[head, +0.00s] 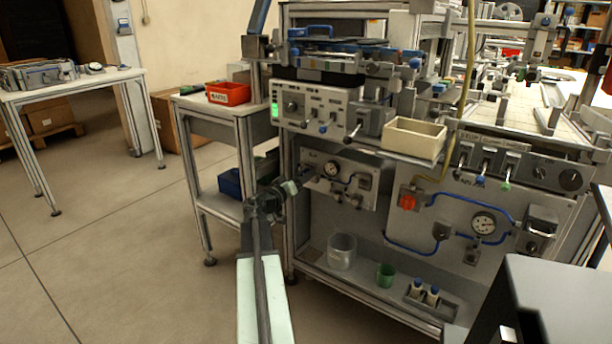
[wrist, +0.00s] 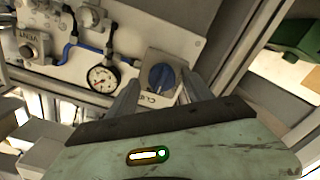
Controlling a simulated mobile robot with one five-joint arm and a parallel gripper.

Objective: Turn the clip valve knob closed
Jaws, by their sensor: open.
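The clip valve knob (wrist: 161,77) is a round blue dial with a raised ridge on a grey square body labelled CLIP, seen in the wrist view. The open fingers of my gripper (wrist: 162,84) point toward the valve, one to each side of the knob in the picture. I cannot tell whether they touch it. In the head view my gripper (head: 289,189) is at the left end of the left panel (head: 345,193) under the bench. The arm end hides part of that area, so the knob is not clear there.
A pressure gauge (wrist: 102,78) and blue tubing sit beside the valve, with a vent knob (wrist: 30,45) further left. A frame post (wrist: 250,45) stands close right. The right panel has a red knob (head: 407,201). A clear beaker (head: 342,251) and green cup (head: 386,275) stand on the shelf below.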

